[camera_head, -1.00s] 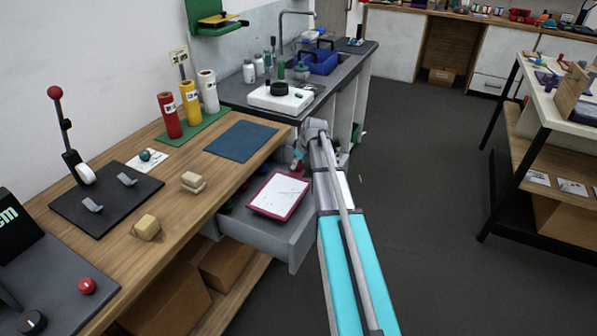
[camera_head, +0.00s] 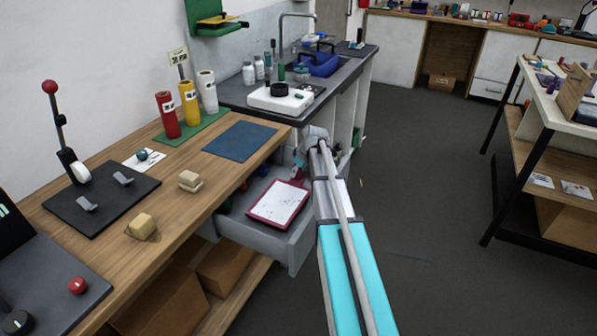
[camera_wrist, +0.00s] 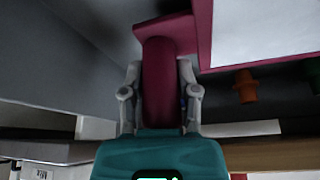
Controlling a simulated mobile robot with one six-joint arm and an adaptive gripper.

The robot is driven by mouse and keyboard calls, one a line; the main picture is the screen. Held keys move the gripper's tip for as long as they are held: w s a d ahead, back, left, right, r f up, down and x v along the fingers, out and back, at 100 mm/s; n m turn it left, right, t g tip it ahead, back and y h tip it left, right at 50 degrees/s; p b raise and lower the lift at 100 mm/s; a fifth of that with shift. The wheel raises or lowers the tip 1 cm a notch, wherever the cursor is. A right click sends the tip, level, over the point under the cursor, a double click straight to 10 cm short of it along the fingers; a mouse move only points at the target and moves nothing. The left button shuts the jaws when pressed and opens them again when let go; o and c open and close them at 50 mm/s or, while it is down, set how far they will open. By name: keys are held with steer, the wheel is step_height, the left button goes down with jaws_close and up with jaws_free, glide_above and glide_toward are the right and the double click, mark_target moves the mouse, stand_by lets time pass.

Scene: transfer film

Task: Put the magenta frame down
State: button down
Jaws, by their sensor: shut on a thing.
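The magenta frame (camera_head: 265,222) has a white, speckled panel inside its rim. In the head view it is over the open grey drawer (camera_head: 268,243), within its walls. I cannot tell if it touches the drawer floor. My gripper (camera_head: 299,168) is at its far right side, partly hidden by my arm. In the wrist view my gripper (camera_wrist: 160,88) is shut on the frame's magenta handle (camera_wrist: 160,68), with one finger on each side. The frame's rim and white panel reach to the upper right there.
Small coloured items stand in the drawer, among them an orange one (camera_wrist: 245,87). The wooden bench (camera_head: 165,213) bears a blue mat (camera_head: 240,141), rolls, yellowish blocks and a dark lever plate (camera_head: 102,199). A sink counter lies behind. The floor at right is open.

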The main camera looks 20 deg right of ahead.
steer(key=shift+f+b, duration=0.35)
steer(key=shift+f, duration=0.1)
steer(key=shift+c, duration=1.8)
jaws_free()
steer(key=shift+r, duration=0.2)
steer(key=shift+r+p, duration=0.7)
steer(key=shift+p, duration=0.2)
steer(key=p+v, duration=1)
steer(key=v, duration=0.1)
steer(key=shift+s+r+p, duration=0.2)
steer(key=shift+s+p, duration=0.05)
steer(key=shift+p, duration=0.05)
